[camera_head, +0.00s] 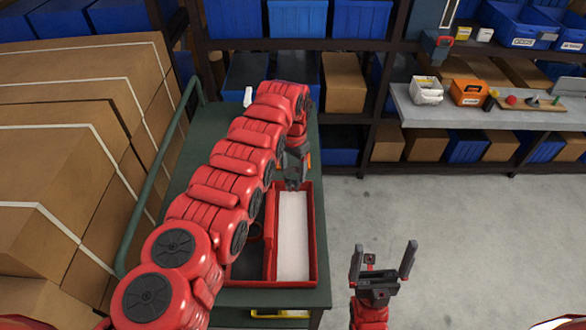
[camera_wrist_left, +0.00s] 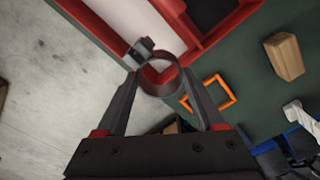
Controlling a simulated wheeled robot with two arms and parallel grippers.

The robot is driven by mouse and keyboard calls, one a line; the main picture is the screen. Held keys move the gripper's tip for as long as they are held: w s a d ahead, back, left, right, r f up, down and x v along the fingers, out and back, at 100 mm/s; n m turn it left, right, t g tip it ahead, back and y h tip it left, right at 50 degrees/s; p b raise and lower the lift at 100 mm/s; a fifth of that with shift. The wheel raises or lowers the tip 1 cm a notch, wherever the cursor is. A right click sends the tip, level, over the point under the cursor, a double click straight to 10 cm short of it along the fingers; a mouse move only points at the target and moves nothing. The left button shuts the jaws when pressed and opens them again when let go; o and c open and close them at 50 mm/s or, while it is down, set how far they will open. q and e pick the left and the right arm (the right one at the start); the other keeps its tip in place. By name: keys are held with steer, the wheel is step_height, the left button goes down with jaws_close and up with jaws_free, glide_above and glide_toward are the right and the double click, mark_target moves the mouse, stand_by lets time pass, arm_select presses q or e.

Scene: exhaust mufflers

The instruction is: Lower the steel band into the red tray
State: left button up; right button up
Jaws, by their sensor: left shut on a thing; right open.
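The steel band (camera_wrist_left: 146,84), a dark grey ring with a clamp lug, is between the fingertips of my left gripper (camera_wrist_left: 160,88) in the left wrist view. My left gripper (camera_head: 296,181) is shut on it, at the far end of the red tray (camera_head: 314,240) in the head view. The tray has a white-floored compartment on the right and a dark one on the left, partly hidden by my left arm. In the wrist view the band overlaps the tray's corner (camera_wrist_left: 190,52); its height above it is unclear. My right gripper (camera_head: 383,262) is open and empty, right of the tray.
The tray stands on a green cart (camera_head: 322,296). An orange square frame (camera_wrist_left: 208,94), a wooden block (camera_wrist_left: 285,56) and a white object (camera_wrist_left: 300,115) lie beyond the tray. Stacked cartons (camera_head: 60,150) stand left. The floor (camera_head: 450,220) at right is clear.

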mark_target(293, 173)
arm_select(q)
steer(key=shift+f+b, duration=3.2)
steer(key=shift+f, duration=0.35)
steer(key=shift+f+b, duration=2.45)
steer(key=shift+f, duration=0.05)
steer(key=o, duration=1.5)
steer(key=shift+c, duration=0.2)
steer(key=shift+r, duration=0.55)
step_height(293, 173, up, 11)
steer(key=shift+d+r+b, duration=0.1)
steer(key=shift+d+b, duration=0.05)
steer(key=shift+b, duration=0.35)
steer(key=r+p, duration=0.5)
steer(key=shift+a+r, duration=0.2)
steer(key=shift+r, duration=0.05)
